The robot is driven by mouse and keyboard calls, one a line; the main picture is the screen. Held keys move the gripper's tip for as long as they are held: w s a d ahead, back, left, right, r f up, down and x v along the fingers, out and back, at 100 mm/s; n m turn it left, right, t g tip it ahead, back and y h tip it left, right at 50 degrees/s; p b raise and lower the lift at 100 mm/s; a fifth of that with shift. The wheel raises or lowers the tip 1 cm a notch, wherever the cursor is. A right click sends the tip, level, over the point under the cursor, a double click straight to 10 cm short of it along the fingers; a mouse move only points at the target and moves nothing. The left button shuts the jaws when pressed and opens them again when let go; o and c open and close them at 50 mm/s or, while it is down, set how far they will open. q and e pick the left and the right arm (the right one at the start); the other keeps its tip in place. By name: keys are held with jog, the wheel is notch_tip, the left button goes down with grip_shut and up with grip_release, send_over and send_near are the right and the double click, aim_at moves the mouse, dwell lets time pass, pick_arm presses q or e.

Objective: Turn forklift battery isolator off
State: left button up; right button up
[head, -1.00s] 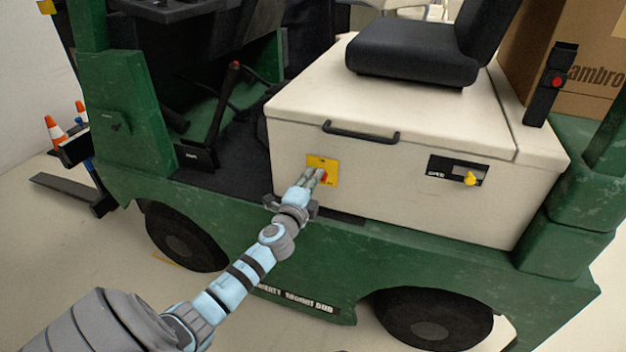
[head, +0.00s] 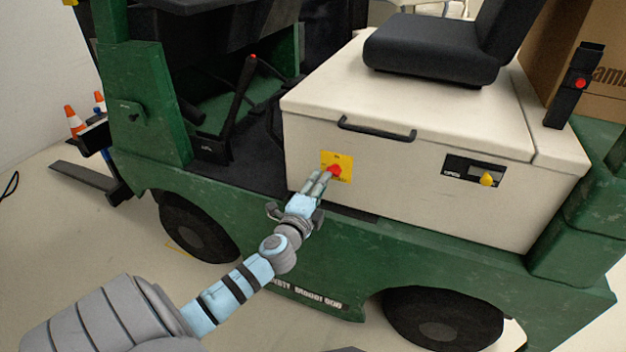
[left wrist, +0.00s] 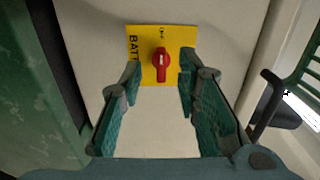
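The red isolator knob (head: 334,171) sits on a yellow plate (head: 346,160) on the cream front panel of the green forklift. In the left wrist view the knob (left wrist: 161,62) has a white mark and its handle runs up and down the picture. The yellow plate (left wrist: 175,36) carries black lettering, partly hidden. My left gripper (head: 323,181) is at the plate, its fingertips close to the knob. In the left wrist view the left gripper (left wrist: 161,78) is open, one finger on each side of the knob, with gaps showing. My right gripper is out of view.
A black handle (head: 377,131) is above the plate. A dark panel with a yellow knob (head: 487,179) is to the right. A black seat (head: 432,48) tops the cream cover. A black lever (head: 240,95) stands left. Free floor lies in front of the forklift.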

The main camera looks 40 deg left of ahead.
pick_arm(q)
jog(key=v, duration=0.7)
jog(key=shift+s, duration=0.15)
